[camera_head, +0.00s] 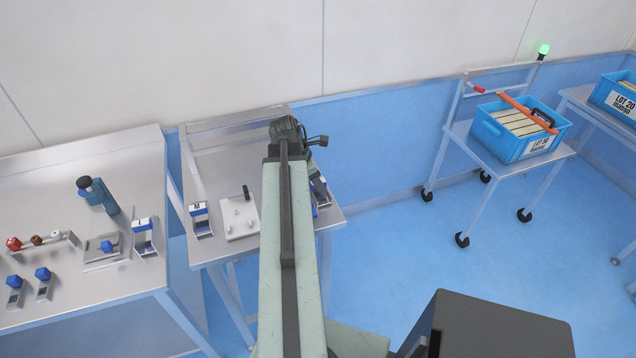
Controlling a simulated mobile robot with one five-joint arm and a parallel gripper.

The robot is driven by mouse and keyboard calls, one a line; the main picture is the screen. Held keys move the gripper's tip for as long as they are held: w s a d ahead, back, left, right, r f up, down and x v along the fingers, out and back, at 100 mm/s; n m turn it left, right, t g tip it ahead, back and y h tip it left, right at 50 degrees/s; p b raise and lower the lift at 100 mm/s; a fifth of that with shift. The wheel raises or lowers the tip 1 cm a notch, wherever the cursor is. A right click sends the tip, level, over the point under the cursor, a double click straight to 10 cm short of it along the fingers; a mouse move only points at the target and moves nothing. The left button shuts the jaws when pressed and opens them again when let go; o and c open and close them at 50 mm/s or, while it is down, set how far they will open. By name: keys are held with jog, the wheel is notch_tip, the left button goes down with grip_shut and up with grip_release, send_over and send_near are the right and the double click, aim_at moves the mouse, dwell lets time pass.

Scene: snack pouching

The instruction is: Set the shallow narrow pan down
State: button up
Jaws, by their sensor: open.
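Several small metal pans or holders with blue-and-white tags stand on the benches. One tagged "M" (202,220) is at the left front of the middle bench. Another (146,238) is at the right of the left bench. A third (319,190) is partly hidden behind my arm at the middle bench's right edge. I cannot tell which is the shallow narrow pan. My arm reaches over the middle bench, and its dark end joint is above the back part. My gripper's fingers are hidden behind the arm, so nothing in them can be seen.
A white board (238,228) with small pegs and a black upright lies on the middle bench (222,170). The left bench (70,185) holds a blue-green device (99,195) and small blue-knobbed parts. A cart (459,133) with a blue crate (518,144) stands right. Floor between is clear.

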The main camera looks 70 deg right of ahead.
jog(key=p+v, duration=0.7)
jog(key=shift+r, duration=0.35)
jog(key=shift+w+a, duration=0.15)
jog(key=shift+w, duration=0.05)
